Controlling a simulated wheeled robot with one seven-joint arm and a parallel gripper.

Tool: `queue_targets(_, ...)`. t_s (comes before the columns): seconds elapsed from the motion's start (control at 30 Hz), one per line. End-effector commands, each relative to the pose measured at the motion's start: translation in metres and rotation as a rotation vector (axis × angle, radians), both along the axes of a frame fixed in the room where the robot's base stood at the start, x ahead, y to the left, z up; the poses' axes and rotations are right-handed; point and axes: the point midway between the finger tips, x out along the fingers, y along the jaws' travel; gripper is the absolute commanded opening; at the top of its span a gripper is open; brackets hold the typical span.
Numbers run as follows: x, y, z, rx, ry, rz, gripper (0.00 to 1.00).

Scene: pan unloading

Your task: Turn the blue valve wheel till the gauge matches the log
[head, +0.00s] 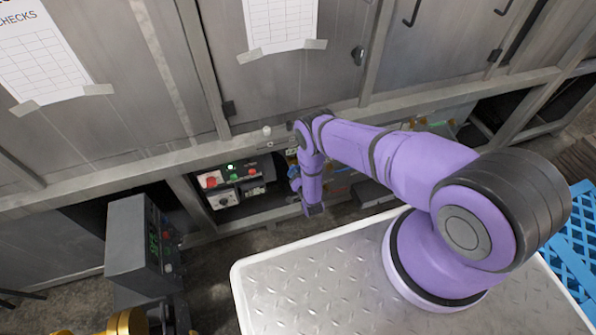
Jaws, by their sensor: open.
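My gripper (314,209) hangs at the lower end of my purple arm, in front of the low shelf opening. It is open, though its fingers are small and hard to make out. A small blue shape (295,184) shows just left of the arm's end; I cannot tell whether it is the valve wheel or whether anything touches it. No gauge face can be made out. A printed table sheet (280,22) is taped to the cabinet at top centre, and another sheet headed "CHECKS" (40,55) at top left. Their entries cannot be read.
A control box (222,188) with red and green buttons sits in the low opening. A grey box (135,235) with lit displays stands at left. A gold round part (125,322) is at the bottom edge. A metal-plate platform (290,290) lies in front; a blue crate (575,240) is at right.

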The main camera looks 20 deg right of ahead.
Motion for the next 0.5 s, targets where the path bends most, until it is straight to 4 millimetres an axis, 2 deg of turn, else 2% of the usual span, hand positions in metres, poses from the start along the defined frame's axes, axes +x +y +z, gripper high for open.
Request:
queue_targets(0.13,-0.0001,-0.0001,-0.0001,0.0,0.0,0.0,0.43)
queue_targets(0.17,-0.0001,-0.0001,-0.0001,0.0,0.0,0.0,0.38)
queue_targets(0.33,-0.0002,0.0,0.0,0.0,0.0,0.0,0.0)
queue_targets(0.5,-0.0003,-0.0002,-0.0001,0.002,0.001,-0.001,0.0)
